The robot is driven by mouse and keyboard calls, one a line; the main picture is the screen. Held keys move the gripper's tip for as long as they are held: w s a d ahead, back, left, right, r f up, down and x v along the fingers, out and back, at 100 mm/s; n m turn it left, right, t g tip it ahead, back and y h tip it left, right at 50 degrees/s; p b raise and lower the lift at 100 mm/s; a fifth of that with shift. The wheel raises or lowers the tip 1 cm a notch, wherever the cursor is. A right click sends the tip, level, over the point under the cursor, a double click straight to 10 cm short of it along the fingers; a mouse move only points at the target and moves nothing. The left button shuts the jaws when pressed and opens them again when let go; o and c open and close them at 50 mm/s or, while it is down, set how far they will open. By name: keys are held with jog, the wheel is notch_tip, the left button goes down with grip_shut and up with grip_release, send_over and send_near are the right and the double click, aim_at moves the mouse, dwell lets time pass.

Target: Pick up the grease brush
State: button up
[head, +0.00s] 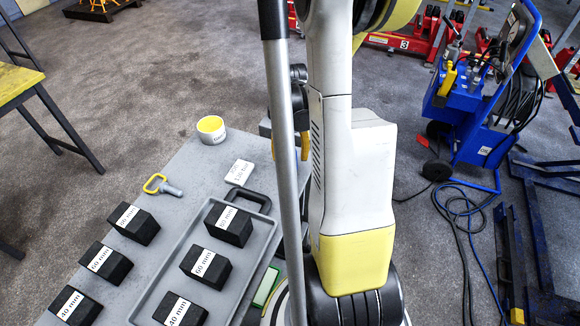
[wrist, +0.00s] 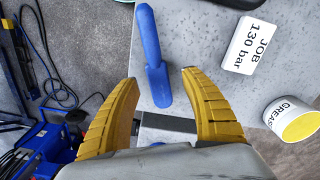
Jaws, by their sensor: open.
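The grease brush appears to be the blue, long-handled object (wrist: 151,45) lying on the grey table top in the wrist view. Its wider lower end reaches into the gap between my fingertips. My gripper (wrist: 159,80) is open, with one yellow finger on either side of that end, and neither finger visibly touches it. I cannot tell how high the fingers are above it. In the head view my gripper (head: 291,147) is partly hidden by my arm and a grey pole, and the brush cannot be made out there.
A grease tin (wrist: 289,117) and a white job card (wrist: 250,45) lie right of the brush. The head view shows a grey tray (head: 163,283) with black blocks, more blocks beside it, and a yellow-ringed pin (head: 160,185). A blue machine (head: 480,115) stands at right.

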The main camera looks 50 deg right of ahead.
aim_at(292, 164)
notch_tip(292, 164, down, 5)
jog(key=b, duration=0.2)
jog(key=shift+s+d+f+b, duration=0.1)
jog(key=shift+s+d+b, duration=0.05)
jog(key=shift+b, duration=0.25)
grip_shut()
